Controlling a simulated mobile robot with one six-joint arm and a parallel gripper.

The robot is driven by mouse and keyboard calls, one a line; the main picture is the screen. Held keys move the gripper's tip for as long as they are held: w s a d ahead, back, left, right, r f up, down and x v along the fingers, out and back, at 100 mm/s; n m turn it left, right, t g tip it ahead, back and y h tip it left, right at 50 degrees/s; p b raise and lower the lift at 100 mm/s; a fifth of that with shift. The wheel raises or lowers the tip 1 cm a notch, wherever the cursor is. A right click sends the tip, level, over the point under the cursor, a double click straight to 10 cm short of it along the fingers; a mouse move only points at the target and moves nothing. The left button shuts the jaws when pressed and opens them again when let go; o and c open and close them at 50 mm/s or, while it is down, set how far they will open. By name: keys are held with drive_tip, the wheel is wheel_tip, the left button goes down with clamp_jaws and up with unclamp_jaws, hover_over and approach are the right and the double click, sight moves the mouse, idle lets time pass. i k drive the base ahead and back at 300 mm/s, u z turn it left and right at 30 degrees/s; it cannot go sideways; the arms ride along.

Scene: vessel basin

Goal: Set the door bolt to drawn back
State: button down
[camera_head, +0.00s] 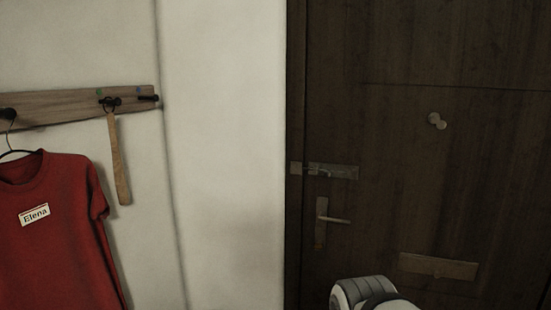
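The door bolt (332,171) is a small metal slide bolt on the left side of the dark wooden door (390,60). Its plate reaches toward the door's left edge, with a keeper piece (297,168) at the frame. A small knob shows near the middle of the bolt. It is too small and dim to tell whether the bolt sits in the keeper. A grey and white rounded part of my arm shows at the bottom, below and to the right of the bolt. My gripper is not in view.
A door handle (335,220) on an upright plate sits below the bolt. A letter slot plate (438,267) and a round knob (437,121) are further right. On the left wall, a wooden rack (70,107) holds a red shirt (55,230) and a strap-like wooden item (119,160).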

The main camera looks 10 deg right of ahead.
sight(327, 173)
drive_tip(key=z, duration=0.05)
drive_tip(key=i, duration=1.2)
drive_tip(key=z, duration=0.75)
drive_tip(key=k, duration=0.7)
drive_tip(key=z, duration=0.15)
drive_tip(key=i, duration=0.8)
drive_tip(key=u, duration=0.05)
